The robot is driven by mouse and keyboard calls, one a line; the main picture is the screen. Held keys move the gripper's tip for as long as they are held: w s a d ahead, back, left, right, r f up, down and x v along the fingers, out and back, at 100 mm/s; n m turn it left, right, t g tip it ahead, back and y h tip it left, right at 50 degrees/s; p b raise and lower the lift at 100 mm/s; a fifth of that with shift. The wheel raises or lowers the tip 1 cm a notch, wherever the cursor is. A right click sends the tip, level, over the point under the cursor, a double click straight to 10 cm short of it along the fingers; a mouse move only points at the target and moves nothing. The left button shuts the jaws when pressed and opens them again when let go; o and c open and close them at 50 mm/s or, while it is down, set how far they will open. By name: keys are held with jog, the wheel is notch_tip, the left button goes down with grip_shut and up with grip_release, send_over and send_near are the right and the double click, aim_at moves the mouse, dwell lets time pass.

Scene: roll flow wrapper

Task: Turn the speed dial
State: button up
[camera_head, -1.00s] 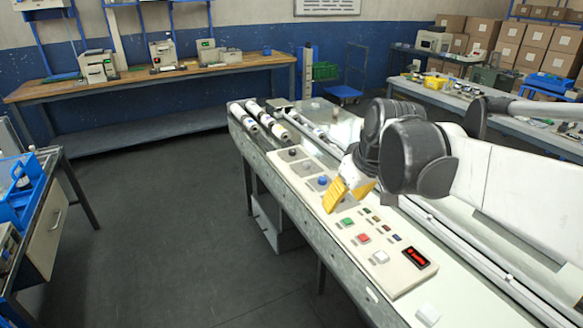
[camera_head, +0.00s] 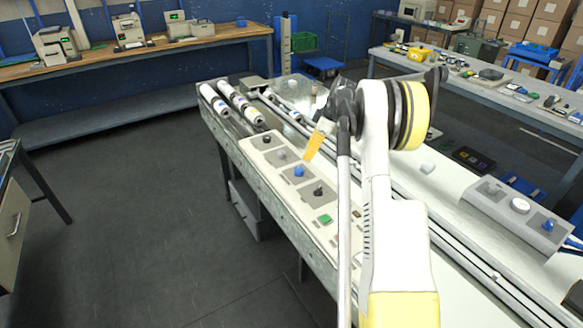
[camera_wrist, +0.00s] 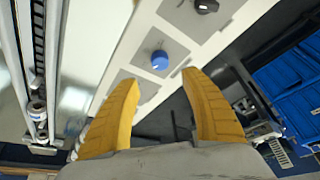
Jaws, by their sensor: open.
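The control panel (camera_head: 262,152) has a row of knobs: a black knob (camera_head: 266,140), a grey knob (camera_head: 282,154), a blue knob (camera_head: 299,171) and another black knob (camera_head: 319,189). I cannot read which is the speed dial. My gripper (camera_head: 307,157) has yellow fingers and is open and empty, pointing down at the panel near the blue knob. In the wrist view the blue knob (camera_wrist: 160,60) shows just beyond the gap between the fingertips (camera_wrist: 162,80), apart from both. A black knob (camera_wrist: 205,5) is at the top edge.
A green button (camera_head: 325,219) sits on the same panel, partly beside my arm. White rolls (camera_head: 237,103) lie at the machine's far end. A grey box with knobs (camera_head: 505,212) stands at right. Rails run along the machine. The floor at left is clear.

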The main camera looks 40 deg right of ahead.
aim_at(299, 169)
jog(key=b+x, duration=0.3)
jog(key=x, duration=0.7)
grip_shut()
